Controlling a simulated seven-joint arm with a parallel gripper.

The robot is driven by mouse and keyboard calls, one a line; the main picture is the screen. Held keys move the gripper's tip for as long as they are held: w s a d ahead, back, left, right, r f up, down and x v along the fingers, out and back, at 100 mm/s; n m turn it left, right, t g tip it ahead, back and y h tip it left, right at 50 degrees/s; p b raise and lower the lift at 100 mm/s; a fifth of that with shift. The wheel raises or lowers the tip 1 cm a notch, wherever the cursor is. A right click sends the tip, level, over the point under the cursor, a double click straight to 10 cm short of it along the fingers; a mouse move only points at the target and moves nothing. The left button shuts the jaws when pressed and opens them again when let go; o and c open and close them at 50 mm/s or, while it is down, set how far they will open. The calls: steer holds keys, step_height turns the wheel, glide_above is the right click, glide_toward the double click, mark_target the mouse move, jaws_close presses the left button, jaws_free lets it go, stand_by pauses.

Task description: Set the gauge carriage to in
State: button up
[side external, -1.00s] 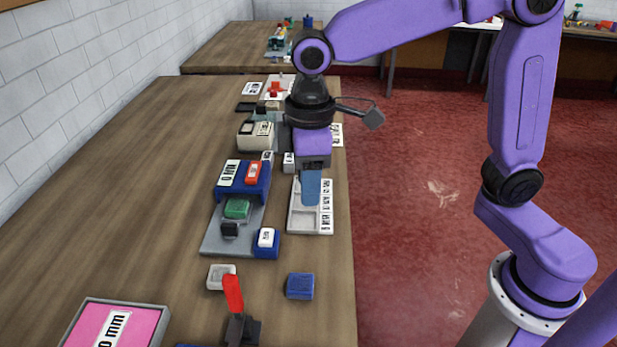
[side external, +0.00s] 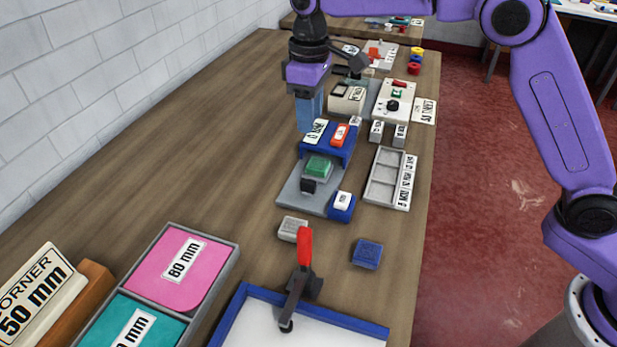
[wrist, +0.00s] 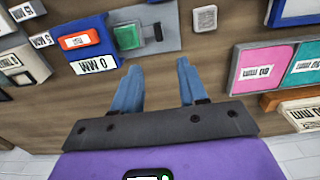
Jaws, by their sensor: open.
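The gauge has a grey base plate (side external: 294,196). A green block (side external: 318,166) with a small black knob (side external: 308,185) sits on the plate; it looks like the carriage. A raised blue block (side external: 343,158) with a "0 MM" label and an orange-red tag stands at the far end. A smaller blue block (side external: 341,211) with a white top is at the near end. My gripper (side external: 310,122) is beside the far blue block, on the wall side. In the wrist view my gripper (wrist: 156,70) is open and empty, its blue fingers over bare wood, apart from the green block (wrist: 127,36).
A grey compartment tray (side external: 384,178) lies right of the gauge. A grey block (side external: 292,229), a blue block (side external: 367,253) and a red-handled clamp (side external: 304,250) stand nearer. Pink and teal pads (side external: 180,265) lie front left. The wood left of the gauge is clear.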

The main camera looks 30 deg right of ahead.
mark_target(308, 181)
steer(key=f, duration=1.7)
steer(key=shift+w+f, duration=0.3)
steer(key=shift+w, duration=0.05)
jaws_close()
